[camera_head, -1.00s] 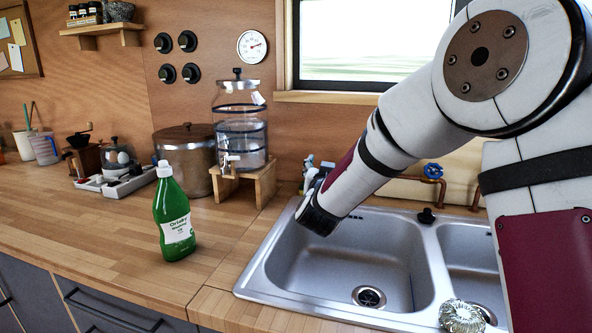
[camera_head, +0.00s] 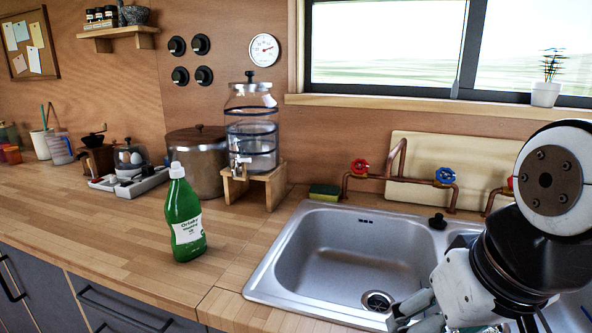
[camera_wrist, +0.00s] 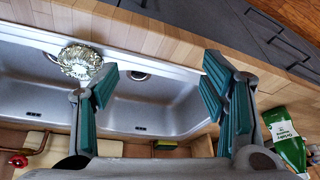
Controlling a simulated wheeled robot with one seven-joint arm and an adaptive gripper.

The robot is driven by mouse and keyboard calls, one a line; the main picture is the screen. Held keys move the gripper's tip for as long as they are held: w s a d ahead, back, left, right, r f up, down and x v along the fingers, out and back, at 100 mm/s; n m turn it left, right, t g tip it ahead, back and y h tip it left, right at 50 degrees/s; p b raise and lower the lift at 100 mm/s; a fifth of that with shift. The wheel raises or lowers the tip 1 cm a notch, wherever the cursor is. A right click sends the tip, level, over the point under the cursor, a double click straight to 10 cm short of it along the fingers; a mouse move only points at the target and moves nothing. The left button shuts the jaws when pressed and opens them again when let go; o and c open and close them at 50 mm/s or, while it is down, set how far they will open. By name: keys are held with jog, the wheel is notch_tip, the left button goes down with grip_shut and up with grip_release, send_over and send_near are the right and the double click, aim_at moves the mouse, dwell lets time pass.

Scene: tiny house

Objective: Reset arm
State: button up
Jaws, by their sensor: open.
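My gripper (camera_wrist: 158,88) is open and empty in the wrist view, its two teal-padded fingers wide apart above the sink. In the head view my gripper (camera_head: 412,312) shows partly at the lower right, over the front of the sink. My folded arm covers the right part of the sink there. A green bottle (camera_head: 185,222) with a white label stands upright on the counter, left of the sink. It also shows at the right edge of the wrist view (camera_wrist: 288,145), apart from my fingers.
The double sink (camera_head: 335,245) has a crumpled silvery object (camera_wrist: 80,62) near its divider. Copper taps (camera_head: 400,180) and a yellow-green sponge (camera_head: 324,191) are behind it. A glass dispenser (camera_head: 252,135) stands at the back. The front left counter (camera_head: 90,240) is clear.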

jog(key=s+d+g, duration=0.3)
jog(key=s, duration=0.7)
notch_tip(320, 180, up, 13)
jog(key=t+p, duration=0.3)
jog(key=p, duration=1)
jog(key=shift+m+h, duration=0.3)
jog(key=shift+f, duration=0.1)
